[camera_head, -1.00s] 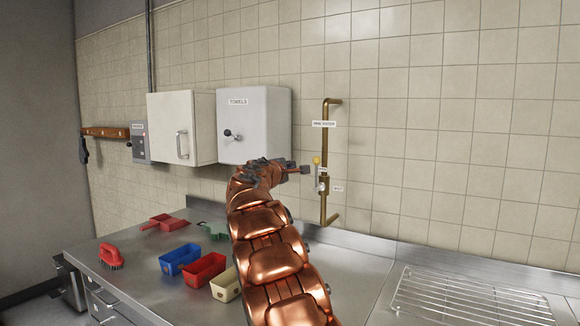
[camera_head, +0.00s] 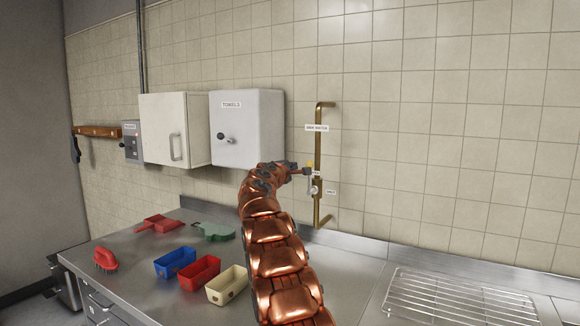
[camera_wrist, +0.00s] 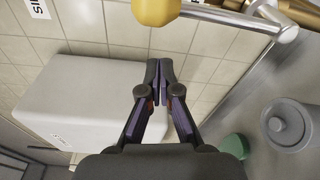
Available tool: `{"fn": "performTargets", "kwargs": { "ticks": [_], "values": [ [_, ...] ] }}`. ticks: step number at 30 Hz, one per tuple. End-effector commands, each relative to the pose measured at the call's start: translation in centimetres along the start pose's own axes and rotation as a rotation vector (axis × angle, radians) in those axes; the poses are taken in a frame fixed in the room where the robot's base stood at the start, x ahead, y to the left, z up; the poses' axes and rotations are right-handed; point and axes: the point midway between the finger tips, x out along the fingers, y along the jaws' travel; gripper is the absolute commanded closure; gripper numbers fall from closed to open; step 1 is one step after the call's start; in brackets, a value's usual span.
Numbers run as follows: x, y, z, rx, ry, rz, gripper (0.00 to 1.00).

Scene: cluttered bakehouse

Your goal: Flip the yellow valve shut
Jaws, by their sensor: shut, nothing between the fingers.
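The valve sits on a brass pipe (camera_head: 319,145) on the tiled wall. Its yellow knob (camera_head: 310,163) shows just above my gripper (camera_head: 307,171), and the valve body is partly hidden behind it. In the wrist view the yellow knob (camera_wrist: 156,10) is at the top edge, on the end of a silver lever (camera_wrist: 230,17) that runs right towards the brass fitting. My gripper (camera_wrist: 161,70) is shut and empty. Its fingertips are close to the knob, with a gap between them in the wrist view; I cannot tell the depth.
A white towels box (camera_head: 247,130) hangs left of the pipe, close to my arm. A cream cabinet (camera_head: 165,130) is further left. Blue (camera_head: 175,262), red (camera_head: 200,272) and cream (camera_head: 227,285) tins stand on the steel counter. A wire rack (camera_head: 455,295) lies at right.

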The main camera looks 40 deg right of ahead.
Motion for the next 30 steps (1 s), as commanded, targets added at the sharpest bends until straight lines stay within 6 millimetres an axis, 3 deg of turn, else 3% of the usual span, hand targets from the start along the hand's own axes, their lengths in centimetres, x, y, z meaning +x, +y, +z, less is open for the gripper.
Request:
{"fn": "performTargets", "kwargs": {
  "ticks": [20,30],
  "values": [
    [-1.1,0.3,3.5,0.000,-0.001,0.004,1.00],
    [-1.2,0.1,3.8,-0.001,0.000,0.002,1.00]
  ]
}}
